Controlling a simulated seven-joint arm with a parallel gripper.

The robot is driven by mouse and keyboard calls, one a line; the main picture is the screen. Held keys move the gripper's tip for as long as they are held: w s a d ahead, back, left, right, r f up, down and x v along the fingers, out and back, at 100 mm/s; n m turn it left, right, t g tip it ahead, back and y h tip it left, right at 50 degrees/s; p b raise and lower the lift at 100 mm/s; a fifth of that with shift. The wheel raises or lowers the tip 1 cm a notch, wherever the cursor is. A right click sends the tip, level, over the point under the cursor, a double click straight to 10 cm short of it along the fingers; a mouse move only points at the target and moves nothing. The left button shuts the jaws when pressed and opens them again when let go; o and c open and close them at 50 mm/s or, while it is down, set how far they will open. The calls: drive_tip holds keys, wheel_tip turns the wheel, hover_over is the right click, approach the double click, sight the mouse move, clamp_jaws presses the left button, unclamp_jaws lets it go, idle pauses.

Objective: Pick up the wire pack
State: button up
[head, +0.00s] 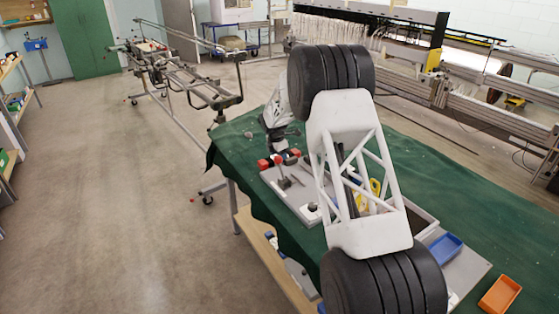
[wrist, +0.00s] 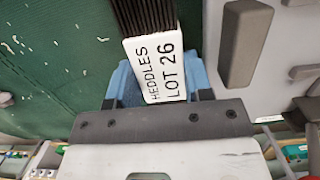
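The wire pack (wrist: 150,15) shows in the wrist view as a bundle of dark strands running out of the top edge. Its white end block (wrist: 158,68) reads "HEDDLES LOT 26" and leans slightly. My gripper (wrist: 162,84) has blue fingers on the left and right of this block, with no clear gap on either side. The block hides the space between the fingertips, so a firm grip cannot be confirmed. In the head view my gripper (head: 281,138) is low over the far left part of the green-covered table; I cannot make out the pack there.
A grey board (head: 290,195) with fixtures lies on the green cloth (head: 450,180). Red and black parts (head: 278,160) are just below my gripper. A blue tray (head: 445,247) and an orange tray (head: 500,294) lie near right. In the wrist view, a grey block (wrist: 245,42) stands right of the pack.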

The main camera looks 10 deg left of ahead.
drive_tip(key=c, duration=0.6)
drive_tip(key=shift+r, duration=0.2)
drive_tip(key=shift+c, duration=0.2)
wheel_tip(320, 180, up, 10)
drive_tip(key=shift+f, duration=0.15)
idle(0.7)
drive_tip(key=s+d+m+g, duration=0.2)
drive_tip(key=s+d+m, duration=0.9)
drive_tip(key=m, duration=0.6)
drive_tip(key=shift+s+d+m, duration=0.35)
drive_tip(key=shift+d+m, duration=0.05)
drive_tip(key=shift+d, duration=0.9)
